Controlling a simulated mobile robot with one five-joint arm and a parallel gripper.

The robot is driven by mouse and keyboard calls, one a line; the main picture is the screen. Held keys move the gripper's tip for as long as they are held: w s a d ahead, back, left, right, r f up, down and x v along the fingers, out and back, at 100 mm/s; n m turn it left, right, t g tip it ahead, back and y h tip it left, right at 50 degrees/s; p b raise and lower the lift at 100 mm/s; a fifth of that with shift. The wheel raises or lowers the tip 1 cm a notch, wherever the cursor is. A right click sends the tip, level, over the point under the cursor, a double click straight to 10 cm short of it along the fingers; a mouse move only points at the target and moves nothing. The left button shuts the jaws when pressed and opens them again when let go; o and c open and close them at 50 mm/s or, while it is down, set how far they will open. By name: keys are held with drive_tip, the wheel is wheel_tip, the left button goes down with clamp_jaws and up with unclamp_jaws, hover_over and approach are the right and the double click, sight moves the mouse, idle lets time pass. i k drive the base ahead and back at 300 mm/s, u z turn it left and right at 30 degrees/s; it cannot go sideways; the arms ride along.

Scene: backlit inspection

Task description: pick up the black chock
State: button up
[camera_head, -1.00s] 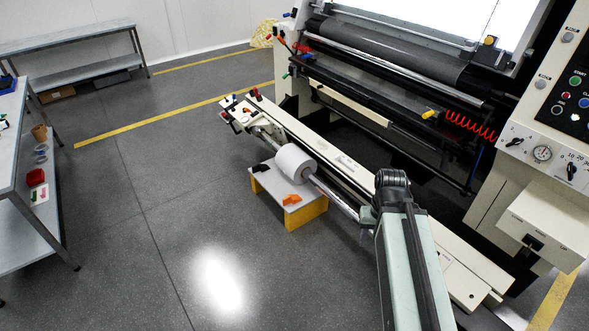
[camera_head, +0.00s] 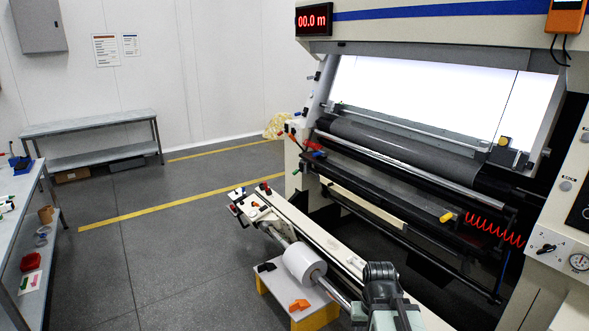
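The black chock (camera_head: 266,267) is a small dark piece at the left end of the low grey-topped stand (camera_head: 268,285), beside the white roll (camera_head: 304,263). An orange chock (camera_head: 299,305) lies on the same stand, in front of the roll. My arm, pale green with a black joint, rises at the bottom right of the stand. No gripper fingers show; they are out of sight or hidden by the arm. The black chock stands apart from the visible part of my arm.
The roll sits on a metal shaft along the cream beam (camera_head: 315,234) of the inspection machine, right of the stand. A grey workbench (camera_head: 18,187) stands at the left edge, and another bench (camera_head: 90,124) is by the back wall. The floor between is clear.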

sight(268, 266)
drive_tip(key=u, duration=0.8)
drive_tip(key=i, duration=1.8)
drive_tip(key=u, duration=0.7)
drive_tip(key=i, duration=2)
drive_tip(key=z, duration=0.25)
